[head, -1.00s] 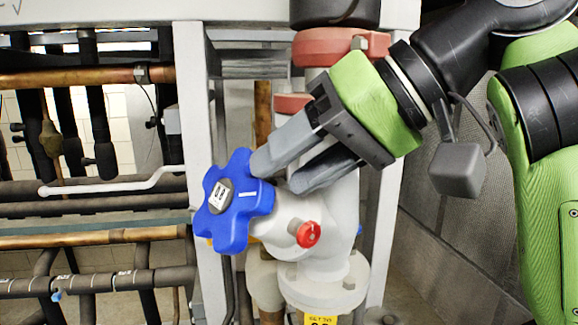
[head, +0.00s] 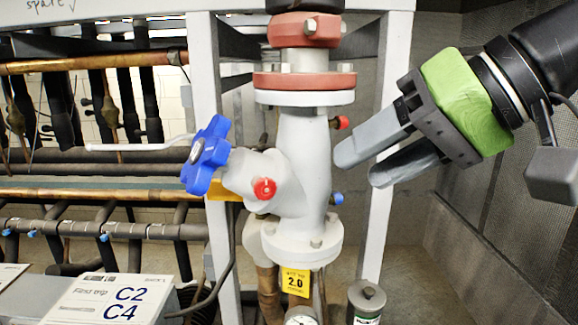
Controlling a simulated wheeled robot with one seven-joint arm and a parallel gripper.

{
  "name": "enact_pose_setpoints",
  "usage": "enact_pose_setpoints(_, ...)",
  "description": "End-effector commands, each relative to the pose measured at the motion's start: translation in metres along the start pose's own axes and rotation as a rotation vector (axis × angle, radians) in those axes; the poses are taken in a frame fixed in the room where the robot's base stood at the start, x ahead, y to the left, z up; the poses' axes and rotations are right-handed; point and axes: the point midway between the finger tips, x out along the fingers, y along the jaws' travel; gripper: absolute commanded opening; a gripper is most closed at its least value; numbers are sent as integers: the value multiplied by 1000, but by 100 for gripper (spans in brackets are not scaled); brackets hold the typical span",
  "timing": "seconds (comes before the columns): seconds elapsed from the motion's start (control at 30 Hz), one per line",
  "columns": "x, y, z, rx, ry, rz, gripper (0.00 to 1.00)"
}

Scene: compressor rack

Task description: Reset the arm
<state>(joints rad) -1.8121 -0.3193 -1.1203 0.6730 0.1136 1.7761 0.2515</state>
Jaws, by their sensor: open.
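My gripper (head: 358,167) is at the right of the head view, with its two grey fingers pointing left toward the valve. It is open and empty, and the fingers are apart from the valve body. The blue star-shaped handwheel (head: 206,156) is on the left side of the grey valve body (head: 305,170), clear of the gripper. A red cap (head: 264,188) sits on the front of the valve's side branch.
A white upright post (head: 207,80) and dark and copper pipes (head: 110,232) stand at the left. A sign marked C2 C4 (head: 115,298) is at lower left. A yellow 2.0 tag (head: 295,282) hangs below the valve. A grey canister (head: 366,300) stands at lower right.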

Motion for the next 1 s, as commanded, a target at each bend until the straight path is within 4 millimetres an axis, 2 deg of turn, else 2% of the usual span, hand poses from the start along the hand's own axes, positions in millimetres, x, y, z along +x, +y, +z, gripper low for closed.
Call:
enact_pose_setpoints(0.33,23,50,21,28,-9,71,49)
enact_pose_setpoints(0.47,36,74,41,36,-9,114,49)
enact_pose_setpoints(0.53,45,90,57,36,-7,146,49)
enact_pose_setpoints(0.67,69,123,106,31,-2,235,49)
enact_pose_setpoints(0.77,94,147,152,24,-1,326,49)
enact_pose_setpoints(1.0,163,210,273,27,-50,587,49)
